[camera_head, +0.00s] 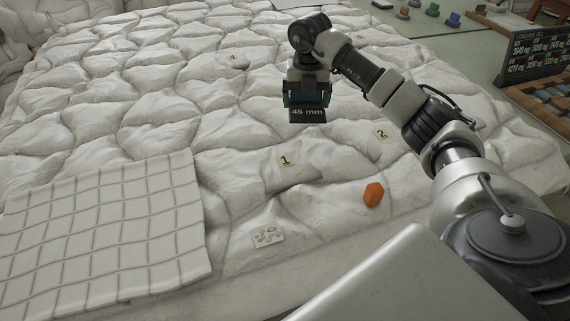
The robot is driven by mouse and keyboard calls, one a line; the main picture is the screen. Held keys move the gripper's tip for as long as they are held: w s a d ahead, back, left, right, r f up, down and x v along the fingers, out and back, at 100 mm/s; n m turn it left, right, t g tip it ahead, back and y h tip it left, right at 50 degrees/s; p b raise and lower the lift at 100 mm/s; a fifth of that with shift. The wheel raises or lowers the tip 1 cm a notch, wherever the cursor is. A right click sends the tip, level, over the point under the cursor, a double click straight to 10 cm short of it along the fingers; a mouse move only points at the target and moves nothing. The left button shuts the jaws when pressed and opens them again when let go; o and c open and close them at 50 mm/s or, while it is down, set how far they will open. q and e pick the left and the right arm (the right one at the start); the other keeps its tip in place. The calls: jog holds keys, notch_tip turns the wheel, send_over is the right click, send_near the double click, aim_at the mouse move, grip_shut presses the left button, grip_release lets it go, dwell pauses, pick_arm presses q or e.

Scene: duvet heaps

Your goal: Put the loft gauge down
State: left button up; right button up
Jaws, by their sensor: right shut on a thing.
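My right gripper (308,98) is at the upper middle of the head view, at the end of my right arm, which comes in from the right. It is shut on the loft gauge (308,115), a dark block marked "45 mm". The gauge hangs over the white quilted duvet (150,108); whether its lower edge touches the cloth, I cannot tell. Label 1 (285,160) and label 2 (381,134) lie on the duvet in front of the gauge and to its right. My left gripper is out of view.
An orange hexagonal piece (373,194) and a small white plate with holes (268,237) lie near the front. A checked cloth (100,230) covers the front left. A dark board with numbers (536,55) stands at the right. Several coloured pieces (432,10) sit at the back right.

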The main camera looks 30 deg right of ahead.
jog(key=d+m, duration=0.1)
jog(key=m, duration=0.2)
jog(key=d+m, duration=0.1)
jog(key=shift+w+d+r+m, duration=0.2)
jog(key=shift+d+r+m, duration=0.05)
jog(key=shift+d+m, duration=0.05)
jog(key=shift+a+f, duration=0.15)
jog(key=shift+a, duration=0.05)
jog(key=p, duration=0.2)
send_over(285, 161)
notch_tip(285, 161, down, 6)
jog(key=shift+f, duration=0.2)
notch_tip(285, 161, down, 4)
jog(key=shift+r, duration=0.25)
jog(key=shift+f, duration=0.3)
